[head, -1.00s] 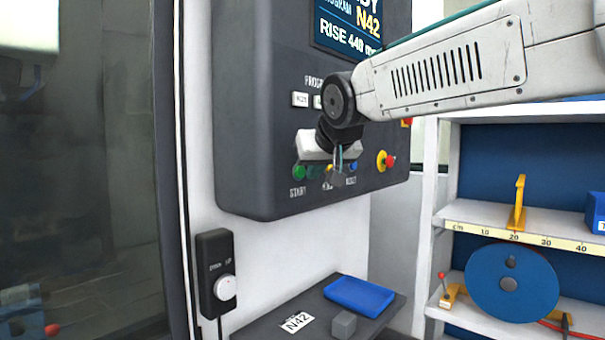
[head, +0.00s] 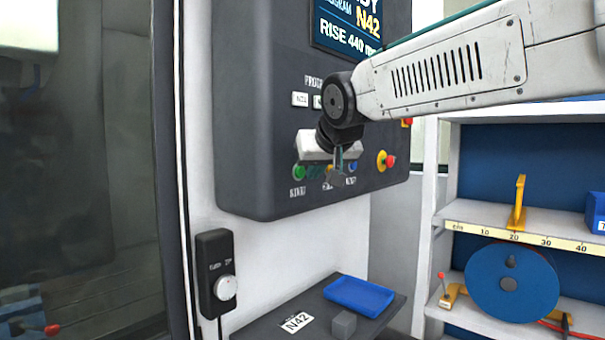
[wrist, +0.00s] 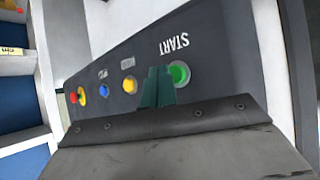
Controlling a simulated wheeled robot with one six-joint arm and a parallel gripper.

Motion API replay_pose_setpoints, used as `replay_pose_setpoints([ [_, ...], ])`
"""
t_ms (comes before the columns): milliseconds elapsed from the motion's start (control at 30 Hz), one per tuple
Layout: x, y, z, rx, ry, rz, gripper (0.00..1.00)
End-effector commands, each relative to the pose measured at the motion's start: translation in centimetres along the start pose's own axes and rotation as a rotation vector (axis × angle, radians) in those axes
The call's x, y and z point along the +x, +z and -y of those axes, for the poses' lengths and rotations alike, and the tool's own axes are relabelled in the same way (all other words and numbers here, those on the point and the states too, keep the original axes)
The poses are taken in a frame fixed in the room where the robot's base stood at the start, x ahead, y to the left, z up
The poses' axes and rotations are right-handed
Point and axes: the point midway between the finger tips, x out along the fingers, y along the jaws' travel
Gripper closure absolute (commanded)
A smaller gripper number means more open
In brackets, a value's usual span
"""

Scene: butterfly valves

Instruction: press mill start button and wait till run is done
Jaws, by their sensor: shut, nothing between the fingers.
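The green START button (head: 299,172) sits at the lower left of the dark control panel (head: 260,120). In the wrist view the green button (wrist: 179,73) shows beside the fingertips, under the upside-down START label. My gripper (head: 336,178) is shut and empty in front of the panel's lower row of buttons. In the wrist view its green fingertips (wrist: 158,85) lie just left of the green button; I cannot tell whether they touch the panel. The screen (head: 348,25) shows N42 and RISE 440, its upper part cut off.
A yellow button (wrist: 129,85), a blue button (wrist: 104,91) and a red-on-yellow emergency stop (head: 386,161) share the panel. A knob box (head: 214,275) hangs below left. A shelf holding a blue disc (head: 512,283) stands right. A blue tray (head: 358,296) lies below.

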Motion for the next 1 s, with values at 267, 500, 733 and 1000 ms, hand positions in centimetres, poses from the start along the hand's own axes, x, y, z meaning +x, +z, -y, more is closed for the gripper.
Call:
replay_pose_setpoints([
  [267, 0.00, 0.00, 0.01, 0.000, 0.000, 0.000, 1.00],
  [500, 0.00, 0.00, 0.01, 0.000, 0.000, 0.000, 1.00],
  [733, 0.06, -0.03, 0.04, 0.000, 0.000, 0.000, 1.00],
  [1000, 0.67, -0.44, 0.40, 0.000, 0.000, 0.001, 1.00],
])
